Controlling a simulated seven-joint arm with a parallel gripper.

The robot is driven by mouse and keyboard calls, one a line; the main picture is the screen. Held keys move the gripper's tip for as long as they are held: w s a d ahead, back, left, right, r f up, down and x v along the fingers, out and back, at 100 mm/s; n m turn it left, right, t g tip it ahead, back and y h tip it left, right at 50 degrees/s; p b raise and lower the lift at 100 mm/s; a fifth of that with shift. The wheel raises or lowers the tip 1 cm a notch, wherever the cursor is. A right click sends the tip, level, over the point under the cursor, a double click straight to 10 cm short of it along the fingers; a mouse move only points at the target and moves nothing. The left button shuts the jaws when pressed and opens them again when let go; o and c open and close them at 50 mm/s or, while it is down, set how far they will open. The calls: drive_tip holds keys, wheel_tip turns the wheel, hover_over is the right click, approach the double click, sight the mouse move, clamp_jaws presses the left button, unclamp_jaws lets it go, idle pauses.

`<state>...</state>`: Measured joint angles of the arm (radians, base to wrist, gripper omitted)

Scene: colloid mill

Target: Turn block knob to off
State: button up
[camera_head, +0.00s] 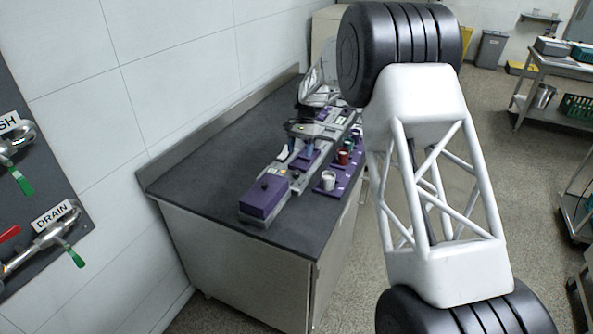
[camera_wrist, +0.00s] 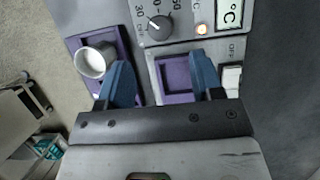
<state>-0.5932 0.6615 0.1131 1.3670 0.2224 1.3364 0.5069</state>
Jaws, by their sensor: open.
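The block knob (camera_wrist: 158,26) is a small dark round knob on a grey panel, at the top of the wrist view. Numbers such as 30 and 50 and an OFF mark are printed around it; I cannot tell exactly where it points. My gripper (camera_wrist: 161,75) is open, its two blue fingers apart and empty. The fingers hang over the purple square well (camera_wrist: 178,76), below the knob in the picture, and do not touch the knob. In the head view my gripper (camera_head: 297,150) is over the equipment on the bench; I cannot make out the knob there.
A white switch (camera_wrist: 231,77) is beside the right finger. A white cup (camera_wrist: 92,63) stands in a purple rack. A purple box (camera_head: 264,196) stands nearer on the dark bench (camera_head: 215,160).

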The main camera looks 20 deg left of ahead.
sight(296, 172)
drive_tip(key=shift+f, duration=0.1)
drive_tip(key=shift+x, duration=3.8)
drive_tip(key=c, duration=0.9)
drive_tip(key=shift+n, duration=0.4)
drive_tip(key=n+h, duration=0.1)
drive_tip(key=n, duration=0.3)
drive_tip(key=shift+a+h, duration=0.1)
drive_tip(key=shift+h, duration=0.3)
drive_tip(key=n+t+h, duration=0.1)
drive_tip(key=n, duration=0.3)
drive_tip(key=shift+t, duration=0.3)
